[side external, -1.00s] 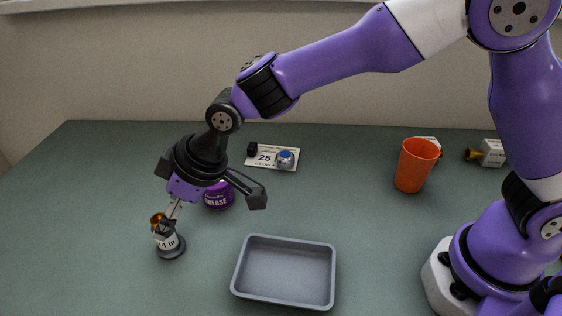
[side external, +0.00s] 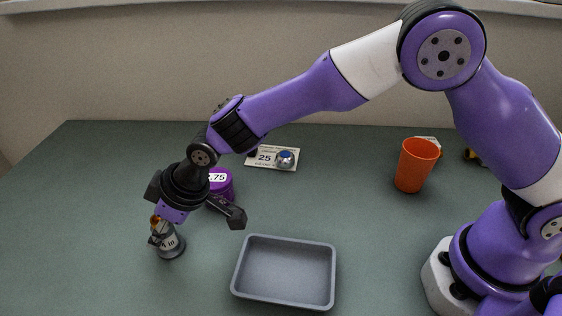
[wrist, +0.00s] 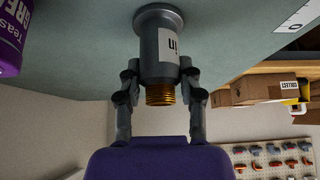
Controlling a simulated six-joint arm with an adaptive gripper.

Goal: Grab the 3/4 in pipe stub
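The pipe stub (side external: 170,246) is a grey fitting with a white label ending in "in" and a coppery threaded end. It stands upright on its round flange on the green table, at the left of the side view. In the wrist view the stub (wrist: 158,48) sits between the two dark fingers of my gripper (wrist: 160,80), with its threaded end toward the palm. The fingers are apart, one on each side, close to the stub; contact is not clear. In the side view my gripper (side external: 161,232) comes down over the stub's top and partly hides it.
A grey tray (side external: 285,240) lies empty right of the stub. A card marked 25 with a blue-topped part (side external: 286,158) and an orange cup (side external: 415,165) are farther back.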

